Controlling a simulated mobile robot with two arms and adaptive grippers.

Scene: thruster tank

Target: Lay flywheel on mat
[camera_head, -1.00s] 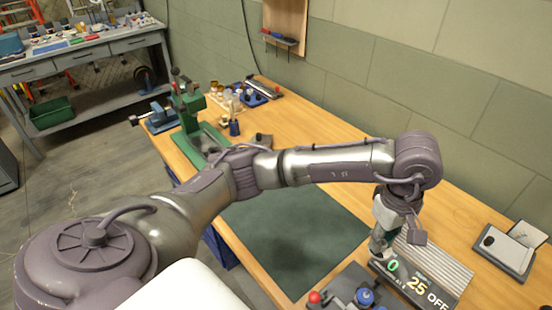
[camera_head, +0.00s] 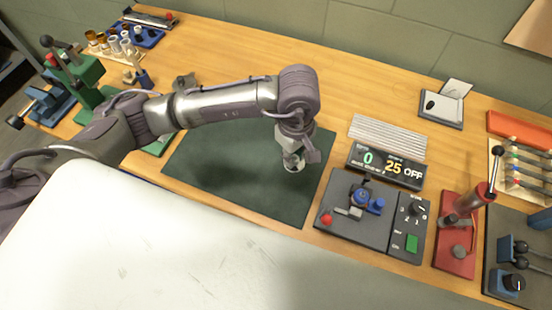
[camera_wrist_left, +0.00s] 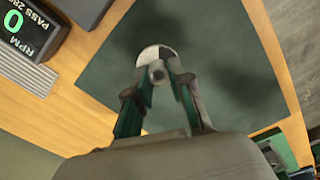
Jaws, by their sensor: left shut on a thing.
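The flywheel (camera_head: 294,163) is a small round disc with light and dark sectors and a grey hub. It shows more clearly in the left wrist view (camera_wrist_left: 157,58). My left gripper (camera_head: 293,158) points down and is shut on it; its two fingers (camera_wrist_left: 158,84) reach the disc in the left wrist view. The dark green mat (camera_head: 215,165) lies flat on the wooden bench. The flywheel is over the mat's right part; its gap above the mat is hard to judge. My right gripper is not in view.
Right of the mat stand a grey test rig (camera_head: 345,205) with a red knob, and a display (camera_head: 385,168) reading 0 and 25 OFF. A red lever press (camera_head: 457,235) is farther right. A green press (camera_head: 85,75) stands left. The mat's left part looks clear.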

